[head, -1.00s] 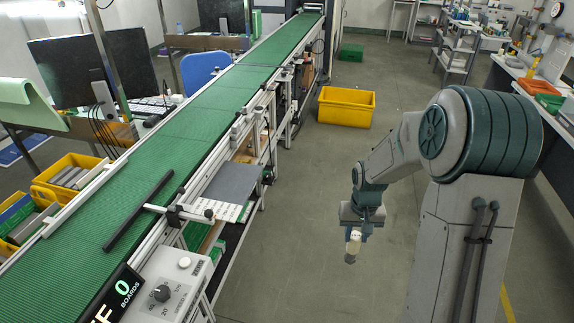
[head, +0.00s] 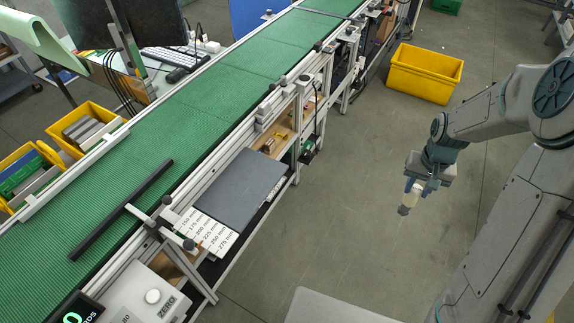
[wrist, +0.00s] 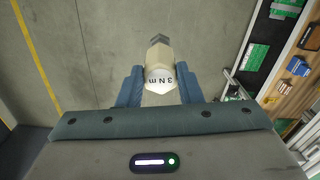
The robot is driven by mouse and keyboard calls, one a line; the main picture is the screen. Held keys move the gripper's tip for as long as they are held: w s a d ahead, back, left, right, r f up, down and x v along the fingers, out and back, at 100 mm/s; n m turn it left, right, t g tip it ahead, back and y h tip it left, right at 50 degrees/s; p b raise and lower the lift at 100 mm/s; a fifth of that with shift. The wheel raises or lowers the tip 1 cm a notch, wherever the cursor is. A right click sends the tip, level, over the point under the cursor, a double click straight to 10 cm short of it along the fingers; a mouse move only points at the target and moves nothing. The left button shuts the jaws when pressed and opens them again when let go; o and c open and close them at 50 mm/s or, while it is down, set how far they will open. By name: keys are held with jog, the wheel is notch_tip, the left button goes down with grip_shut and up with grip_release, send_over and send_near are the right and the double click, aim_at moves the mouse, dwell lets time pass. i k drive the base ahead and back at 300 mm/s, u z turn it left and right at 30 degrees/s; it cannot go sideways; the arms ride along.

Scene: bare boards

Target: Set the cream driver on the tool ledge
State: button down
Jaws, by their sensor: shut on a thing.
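The cream driver (wrist: 158,62) is held between the two blue fingers of my gripper (wrist: 159,84) in the wrist view. Its end marked "3 N m" faces the camera and its grey tip points away. In the head view the driver (head: 409,200) hangs below my gripper (head: 416,186), over open floor. A flat dark grey panel (head: 240,188) juts from the conveyor's near side and may be the tool ledge; no label confirms it. Its top is bare. My gripper is to the right of it, with a clear gap between.
The green conveyor (head: 215,105) runs diagonally, with a black bar (head: 122,209) across it. A white card with millimetre marks (head: 207,232) lies beside the grey panel. A control box (head: 150,297) stands at lower left. A yellow bin (head: 425,73) sits on the floor behind. Floor between is clear.

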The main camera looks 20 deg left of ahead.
aim_at(246, 187)
jog(key=u, duration=0.75)
jog(key=i, duration=0.9)
jog(key=u, duration=0.8)
